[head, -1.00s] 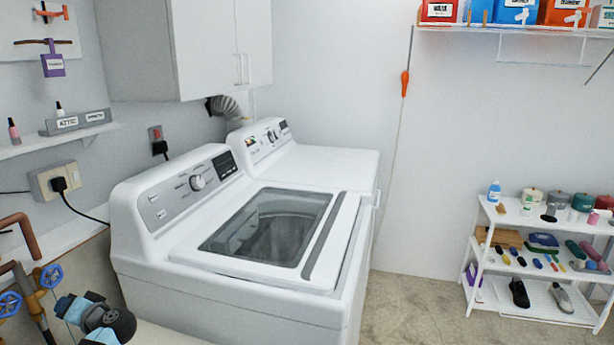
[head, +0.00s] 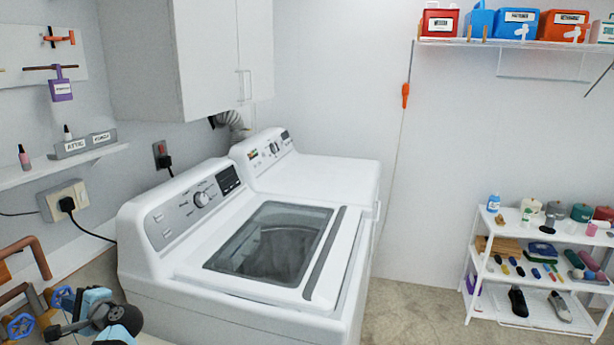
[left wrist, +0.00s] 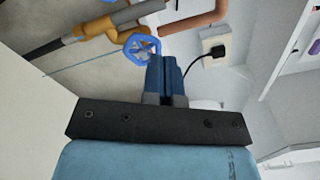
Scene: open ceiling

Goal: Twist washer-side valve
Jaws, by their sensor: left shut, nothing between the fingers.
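The washer-side valve has a blue wheel handle (head: 62,298) on copper-coloured pipework at the lower left of the head view. It also shows in the left wrist view (left wrist: 141,47), close beside my fingertips. I cannot tell whether they touch. A second blue wheel (head: 20,326) sits farther left and is partly seen at the top edge of the left wrist view. My left gripper (head: 56,331) is just below and right of the washer-side wheel. In the left wrist view its blue fingers (left wrist: 165,60) are together with nothing between them. My right gripper is out of view.
The white washer (head: 275,240) stands right of my left arm. Copper pipes (head: 35,255) rise beside the valves. A wall outlet (head: 66,200) with a black plug and cord is above them. A narrow wall shelf (head: 60,165) holds small bottles. The floor at right is clear before a white rack (head: 478,262).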

